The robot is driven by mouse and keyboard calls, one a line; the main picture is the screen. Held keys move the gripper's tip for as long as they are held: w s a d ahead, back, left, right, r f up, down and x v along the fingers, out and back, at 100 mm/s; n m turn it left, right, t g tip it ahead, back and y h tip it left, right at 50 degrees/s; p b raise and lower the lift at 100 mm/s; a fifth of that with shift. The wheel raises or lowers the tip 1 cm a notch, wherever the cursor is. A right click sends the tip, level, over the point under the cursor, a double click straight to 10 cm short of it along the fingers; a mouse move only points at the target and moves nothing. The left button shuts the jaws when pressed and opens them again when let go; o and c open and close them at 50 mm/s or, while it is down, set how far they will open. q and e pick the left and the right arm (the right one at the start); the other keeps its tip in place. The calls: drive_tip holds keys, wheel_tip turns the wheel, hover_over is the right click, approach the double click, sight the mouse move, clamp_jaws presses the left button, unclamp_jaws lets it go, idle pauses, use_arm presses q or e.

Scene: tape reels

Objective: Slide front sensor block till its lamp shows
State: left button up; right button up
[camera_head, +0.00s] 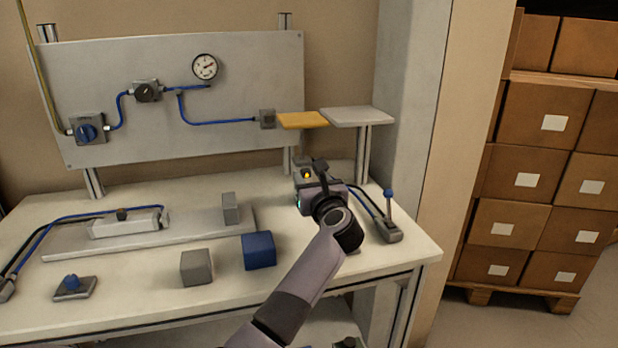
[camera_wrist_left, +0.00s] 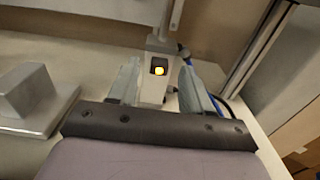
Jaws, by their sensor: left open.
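A small grey block with a glowing yellow lamp (camera_head: 307,174) stands on the right part of the bench, partly hidden by my left gripper (camera_head: 312,178). In the left wrist view the grey block (camera_wrist_left: 153,93) shows its lit lamp near its top. My left gripper (camera_wrist_left: 158,92) is open there, with one finger on each side of the block; I cannot tell whether they touch it. I cannot tell for sure that this is the front sensor block. My right gripper is not in view.
A lever unit (camera_head: 390,228) stands just right of my gripper. A grey cube (camera_head: 196,267) and a blue cube (camera_head: 258,251) sit near the front edge. A grey rail plate (camera_head: 195,232) lies left. A yellow plate (camera_head: 302,120) and a grey shelf (camera_head: 357,116) stand above behind.

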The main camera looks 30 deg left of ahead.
use_arm(q)
drive_tip(key=v, duration=0.5)
drive_tip(key=shift+s+d+b, duration=0.2)
drive_tip(key=shift+d+b, duration=0.05)
drive_tip(key=shift+b, duration=0.05)
